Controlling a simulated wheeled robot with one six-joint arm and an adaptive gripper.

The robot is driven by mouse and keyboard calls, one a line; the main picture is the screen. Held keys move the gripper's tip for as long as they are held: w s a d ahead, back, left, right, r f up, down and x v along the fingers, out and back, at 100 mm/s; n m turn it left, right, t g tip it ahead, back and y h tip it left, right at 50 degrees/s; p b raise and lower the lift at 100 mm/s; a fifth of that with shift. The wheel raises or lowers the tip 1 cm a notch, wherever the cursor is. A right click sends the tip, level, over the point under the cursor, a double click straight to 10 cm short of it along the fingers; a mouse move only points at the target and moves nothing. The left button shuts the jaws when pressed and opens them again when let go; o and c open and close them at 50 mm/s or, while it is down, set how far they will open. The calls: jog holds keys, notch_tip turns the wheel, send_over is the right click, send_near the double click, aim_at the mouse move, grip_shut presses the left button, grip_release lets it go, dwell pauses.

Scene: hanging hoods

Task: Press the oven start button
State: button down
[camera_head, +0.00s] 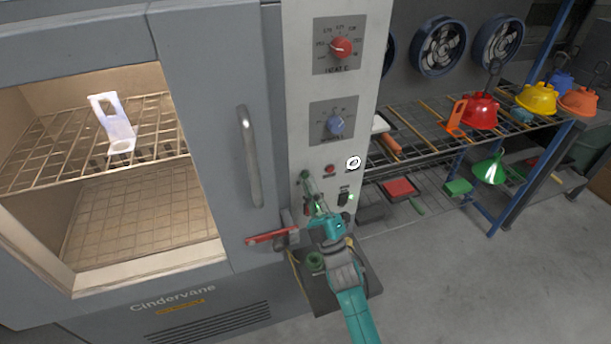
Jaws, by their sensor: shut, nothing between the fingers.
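The oven (215,150) is a grey cabinet with a lit chamber behind its door window. Its pale control panel (300,60) carries a red knob (341,47) above a blue knob (335,125). Below them are a small red round button or lamp (330,169), a white round control with a dark symbol (353,163) and a dark switch (343,199). Their labels are too small to read, so I cannot tell which is the start button. My gripper (307,183) is shut and empty in front of the lower left panel, hiding part of it. I cannot tell whether it touches.
A vertical door handle (250,155) and a red lever (272,236) stick out left of my gripper. A white bracket-like piece (112,122) stands on the oven rack. A wire shelf (440,140) with coloured hoods is at right.

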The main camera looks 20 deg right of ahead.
jog(key=shift+s, duration=0.25)
jog(key=shift+s, duration=2.45)
jog(key=s+f+m+g+h, duration=0.25)
jog(key=s+f+m, duration=0.25)
jog(key=s+f, duration=0.4)
jog(key=s+f+m+g+h, duration=0.1)
jog(key=s+m+g, duration=0.3)
jog(key=s, duration=1.2)
jog(key=s+f+m+g+h, duration=0.2)
jog(key=s+m+g, duration=0.3)
jog(key=s, duration=1.1)
jog(key=shift+m, duration=0.3)
